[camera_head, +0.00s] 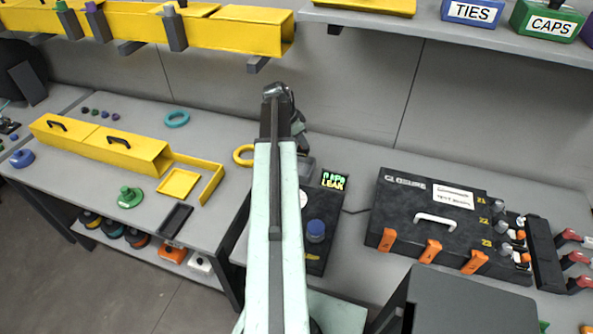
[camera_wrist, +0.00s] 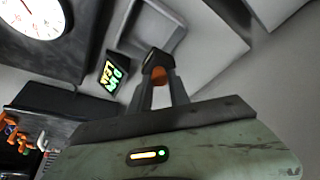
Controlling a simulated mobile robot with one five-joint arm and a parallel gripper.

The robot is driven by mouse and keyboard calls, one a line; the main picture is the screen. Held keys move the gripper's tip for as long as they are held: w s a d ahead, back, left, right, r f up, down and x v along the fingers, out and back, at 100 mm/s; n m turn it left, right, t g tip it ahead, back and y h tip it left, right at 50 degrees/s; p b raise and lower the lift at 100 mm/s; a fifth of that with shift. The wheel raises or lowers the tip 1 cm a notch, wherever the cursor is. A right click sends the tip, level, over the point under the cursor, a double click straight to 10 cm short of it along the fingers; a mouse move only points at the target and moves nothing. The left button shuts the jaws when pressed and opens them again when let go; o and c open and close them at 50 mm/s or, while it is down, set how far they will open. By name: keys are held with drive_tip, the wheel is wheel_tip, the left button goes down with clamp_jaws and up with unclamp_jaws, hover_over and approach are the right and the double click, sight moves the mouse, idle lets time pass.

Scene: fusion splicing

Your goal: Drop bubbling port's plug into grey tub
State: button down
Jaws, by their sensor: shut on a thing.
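My gripper (camera_wrist: 160,82) is shut on a small dark plug with an orange edge (camera_wrist: 158,66) in the wrist view. The grey tub (camera_wrist: 125,28) lies just beyond the held plug in that view; I cannot tell the height between them. In the head view the tub (camera_head: 307,163) shows partly behind my arm, which hides the gripper and plug. The black closure case (camera_head: 395,215) stands at right, with several numbered ports at its right end. Clear cups (camera_head: 502,227) and orange parts sit there; I cannot make out bubbling.
A black tester with a blue knob (camera_head: 316,230) and a green lit display (camera_head: 334,181) stands beside my arm. Its dial (camera_wrist: 35,15) shows in the wrist view. Red-handled clamps (camera_head: 570,258) stand far right. A yellow duct (camera_head: 100,145) and small parts lie left. A shelf (camera_head: 470,40) overhangs.

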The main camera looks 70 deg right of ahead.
sight(300, 148)
wheel_tip(300, 148, down, 5)
drive_tip(key=b, duration=0.4)
drive_tip(key=shift+w+f+b, duration=0.1)
drive_tip(key=shift+f+b, duration=0.1)
drive_tip(key=shift+b, duration=0.1)
drive_tip(key=shift+r, duration=0.1)
drive_tip(key=c, duration=1.1)
unclamp_jaws()
drive_tip(key=shift+c, duration=0.2)
drive_tip(key=shift+r, duration=0.1)
drive_tip(key=p+v, duration=0.7)
drive_tip(key=shift+a+r, duration=0.2)
drive_tip(key=shift+r, duration=0.1)
drive_tip(key=shift+w, duration=0.1)
